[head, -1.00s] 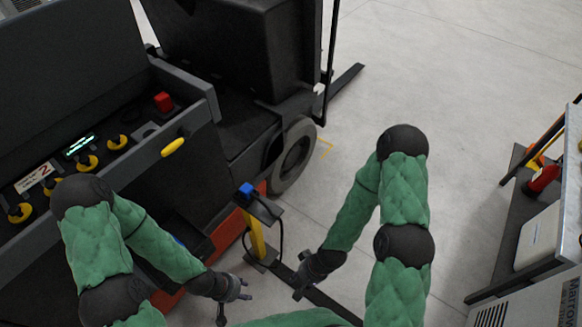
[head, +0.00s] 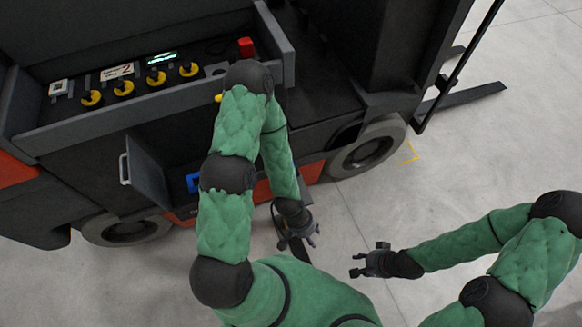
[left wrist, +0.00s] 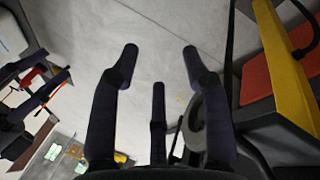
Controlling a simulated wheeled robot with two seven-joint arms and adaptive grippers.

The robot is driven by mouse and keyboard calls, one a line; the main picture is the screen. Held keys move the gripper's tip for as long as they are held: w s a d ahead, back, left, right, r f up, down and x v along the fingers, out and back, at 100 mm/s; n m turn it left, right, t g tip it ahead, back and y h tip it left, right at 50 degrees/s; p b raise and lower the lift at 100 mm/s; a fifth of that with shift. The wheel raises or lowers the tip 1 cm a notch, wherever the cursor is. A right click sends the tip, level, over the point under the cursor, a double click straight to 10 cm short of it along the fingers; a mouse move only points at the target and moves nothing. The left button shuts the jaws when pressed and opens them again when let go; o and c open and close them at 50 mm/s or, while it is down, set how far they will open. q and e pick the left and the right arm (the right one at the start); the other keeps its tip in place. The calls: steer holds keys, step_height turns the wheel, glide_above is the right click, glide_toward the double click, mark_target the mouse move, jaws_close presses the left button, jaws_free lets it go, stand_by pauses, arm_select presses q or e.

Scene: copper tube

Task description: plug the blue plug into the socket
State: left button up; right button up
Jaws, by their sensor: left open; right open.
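A blue part (head: 193,182) shows on the forklift's side, beside an open door (head: 148,172); my left arm partly covers it, and I cannot tell for certain that it is the socket. The blue plug is not visible now in either view. The yellow post (left wrist: 285,60) stands on the right of the left wrist view, with a black cable (left wrist: 308,38) beside it. My left gripper (head: 304,243) is open and empty, low beside the forklift; its spread fingers show in the left wrist view (left wrist: 160,52). My right gripper (head: 356,265) is open and empty, further right.
The forklift (head: 330,95) fills the upper left, with a control panel (head: 130,80) of yellow knobs and a red button. Its wheel (head: 368,150) and fork (head: 465,97) lie to the right. Grey floor (head: 480,150) is free on the right.

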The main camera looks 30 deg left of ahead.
arm_select(q)
steer(key=shift+o, duration=0.9)
steer(key=shift+w+r+m, duration=0.15)
steer(key=shift+w+m, duration=0.15)
steer(key=shift+w, duration=0.1)
steer(key=w+a+r+m+p, duration=0.1)
steer(key=w+a+r+m, duration=0.1)
steer(key=w+m, duration=0.1)
steer(key=w+a+r+m+p, duration=0.1)
steer(key=w+r+m, duration=0.2)
steer(key=m, duration=0.3)
steer(key=w+a+r+m+p, duration=0.2)
steer(key=w+m, duration=0.1)
steer(key=m, duration=0.2)
steer(key=shift+w+a+r, duration=0.25)
steer(key=shift+a+r, duration=0.05)
steer(key=shift+r, duration=0.05)
steer(key=w+a+r+m+y+p, duration=0.1)
steer(key=w+a+r+m+y, duration=0.1)
steer(key=a+r+m, duration=0.3)
steer(key=w+a+r+m+y+p, duration=0.1)
steer(key=w+a+r+m+y, duration=0.1)
steer(key=w+a+r+m, duration=0.3)
steer(key=a+m, duration=0.2)
steer(key=m, duration=0.2)
steer(key=shift+a, duration=0.35)
steer(key=shift+w, duration=0.1)
steer(key=shift+f+b, duration=0.7)
steer(key=shift+f, duration=2)
